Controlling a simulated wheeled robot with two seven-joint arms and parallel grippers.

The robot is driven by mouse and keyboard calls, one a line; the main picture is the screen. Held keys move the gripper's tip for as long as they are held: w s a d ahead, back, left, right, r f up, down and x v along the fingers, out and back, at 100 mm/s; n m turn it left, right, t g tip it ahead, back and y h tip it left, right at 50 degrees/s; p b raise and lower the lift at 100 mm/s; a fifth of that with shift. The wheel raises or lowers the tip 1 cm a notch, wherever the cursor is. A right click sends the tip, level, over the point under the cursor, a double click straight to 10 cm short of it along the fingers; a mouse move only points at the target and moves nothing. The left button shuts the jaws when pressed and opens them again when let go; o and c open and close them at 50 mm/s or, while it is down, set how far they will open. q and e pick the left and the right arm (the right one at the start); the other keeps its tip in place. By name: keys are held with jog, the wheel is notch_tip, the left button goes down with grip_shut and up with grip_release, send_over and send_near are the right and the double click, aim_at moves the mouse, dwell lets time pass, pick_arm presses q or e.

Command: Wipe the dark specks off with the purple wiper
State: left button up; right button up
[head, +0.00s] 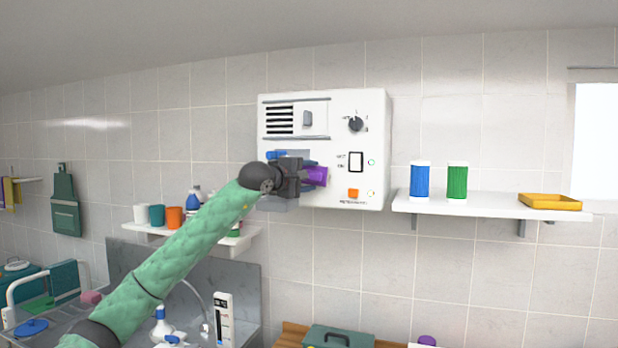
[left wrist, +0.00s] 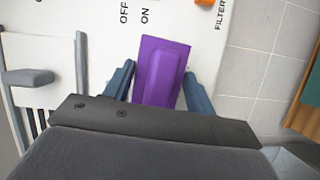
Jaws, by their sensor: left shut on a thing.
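My left gripper (head: 308,172) is shut on the purple wiper (head: 317,177), in front of the lower middle of a white wall unit (head: 375,110). In the left wrist view the wiper (left wrist: 162,65) sits between the two blue fingers (left wrist: 157,85), with the white panel (left wrist: 190,18) behind it. I cannot tell whether the wiper touches the panel. I cannot make out any dark specks; the gripper and wiper hide part of the panel. My right gripper is not in view.
The unit carries a knob (head: 356,124), a rocker switch (head: 356,162) and an orange button (head: 353,193). To its right a shelf (head: 480,206) holds a blue canister (head: 421,180), a green canister (head: 457,180) and a yellow tray (head: 549,202). A lower shelf (head: 240,240) with cups is behind my arm.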

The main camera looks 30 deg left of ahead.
pick_arm(q)
jog(key=shift+w+a, duration=0.2)
jog(key=shift+w, duration=0.7)
dwell(0.4)
jog(key=shift+s+d+f+b, duration=0.1)
jog(key=shift+f+b, duration=1.45)
jog(key=shift+f, duration=0.05)
